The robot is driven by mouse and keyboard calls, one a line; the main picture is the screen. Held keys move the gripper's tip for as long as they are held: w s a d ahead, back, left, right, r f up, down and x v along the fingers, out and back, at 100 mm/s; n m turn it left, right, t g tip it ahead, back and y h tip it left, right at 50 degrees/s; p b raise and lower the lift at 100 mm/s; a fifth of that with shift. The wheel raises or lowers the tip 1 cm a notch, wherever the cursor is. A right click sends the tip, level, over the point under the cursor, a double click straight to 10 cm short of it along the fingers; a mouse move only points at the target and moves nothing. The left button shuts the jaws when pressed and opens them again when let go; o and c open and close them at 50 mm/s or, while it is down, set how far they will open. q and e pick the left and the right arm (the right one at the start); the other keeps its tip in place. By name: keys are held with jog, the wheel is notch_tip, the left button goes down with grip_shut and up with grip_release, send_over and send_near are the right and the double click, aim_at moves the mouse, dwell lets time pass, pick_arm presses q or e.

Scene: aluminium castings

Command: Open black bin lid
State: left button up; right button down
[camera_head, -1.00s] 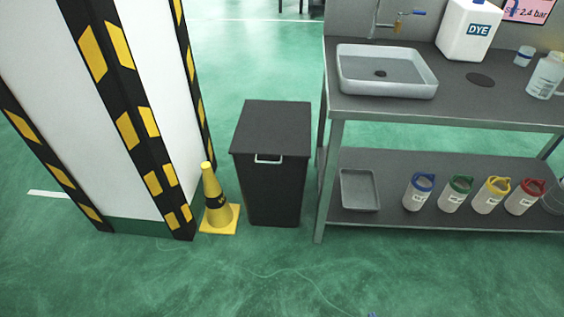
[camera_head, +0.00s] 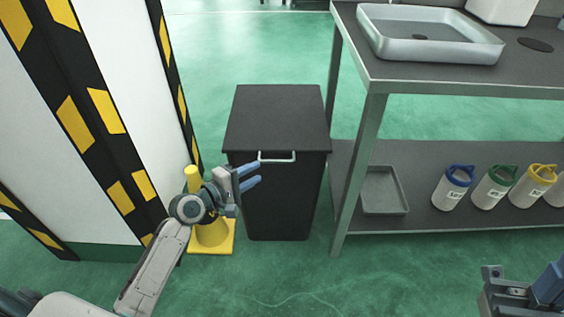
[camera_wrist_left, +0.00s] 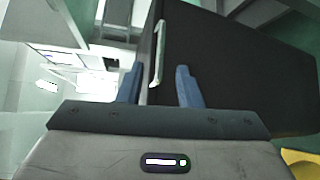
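The black bin (camera_head: 280,195) stands upright on the floor between the striped pillar and the workbench. Its flat black lid (camera_head: 278,118) is closed, with a pale handle (camera_head: 277,157) on the front edge. My left gripper (camera_head: 257,177) is open in front of the bin, just below and left of the handle. In the left wrist view the handle (camera_wrist_left: 158,55) shows ahead, between the lines of the two blue fingers (camera_wrist_left: 158,85), which stand apart with nothing between them. My right gripper (camera_head: 550,285) is only partly in view at the lower right, away from the bin.
A yellow cone (camera_head: 212,235) stands left of the bin, partly behind my left arm. The striped pillar (camera_head: 110,120) is further left. The workbench (camera_head: 372,130) is close to the bin's right side, with a grey tray (camera_head: 384,190) and bottles on its lower shelf. The floor in front is clear.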

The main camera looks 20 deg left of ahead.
aim_at(277, 161)
pick_arm(q)
jog(key=b+x, duration=0.1)
jog(key=x, duration=0.8)
jog(key=shift+w+d+b, duration=0.1)
jog(key=shift+w+b, duration=0.2)
jog(key=shift+b, duration=0.1)
grip_shut()
